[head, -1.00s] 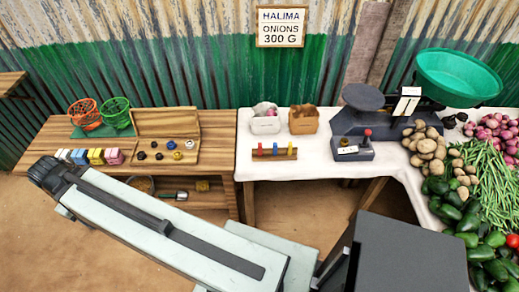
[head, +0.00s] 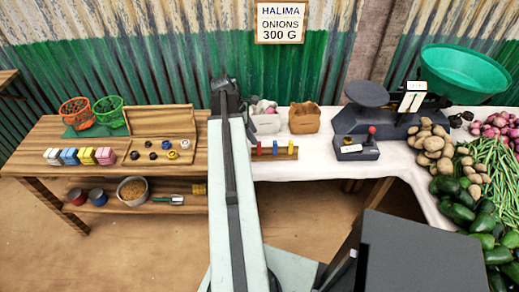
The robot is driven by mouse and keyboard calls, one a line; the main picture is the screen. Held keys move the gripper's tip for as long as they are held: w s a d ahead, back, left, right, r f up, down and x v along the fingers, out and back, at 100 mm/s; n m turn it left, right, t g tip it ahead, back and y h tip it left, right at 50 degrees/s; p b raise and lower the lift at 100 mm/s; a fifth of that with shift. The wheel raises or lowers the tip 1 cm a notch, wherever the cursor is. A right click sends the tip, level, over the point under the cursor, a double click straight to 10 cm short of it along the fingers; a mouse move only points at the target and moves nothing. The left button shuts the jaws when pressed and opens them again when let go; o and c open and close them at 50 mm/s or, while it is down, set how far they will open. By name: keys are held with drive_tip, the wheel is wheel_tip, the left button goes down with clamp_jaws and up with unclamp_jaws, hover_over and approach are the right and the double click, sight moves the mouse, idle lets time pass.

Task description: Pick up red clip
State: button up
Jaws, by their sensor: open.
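The red clip (head: 259,148) is small and stands at the left end of a low wooden rack (head: 268,156) on the white-covered table. A blue clip (head: 275,147) and a yellow clip (head: 290,147) stand to its right on the same rack. My gripper (head: 224,84) is at the far end of my raised arm, left of and beyond the rack in the picture. It is open, and I see nothing held in it. My arm covers the space just left of the red clip and the gap between the tables.
A white bag (head: 266,123) and a brown bag (head: 304,118) stand behind the rack. A scale (head: 366,95) with a green pan (head: 464,70) is to the right, near heaped vegetables. A wooden table (head: 120,180) with weights, baskets and blocks is at left.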

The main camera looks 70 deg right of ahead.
sight(259, 146)
drive_tip(key=b+x, duration=0.4)
drive_tip(key=x, duration=0.1)
drive_tip(key=b+x, duration=0.2)
drive_tip(key=shift+a+f, duration=0.25)
drive_tip(key=shift+f, duration=0.05)
drive_tip(key=shift+r, duration=0.2)
clamp_jaws()
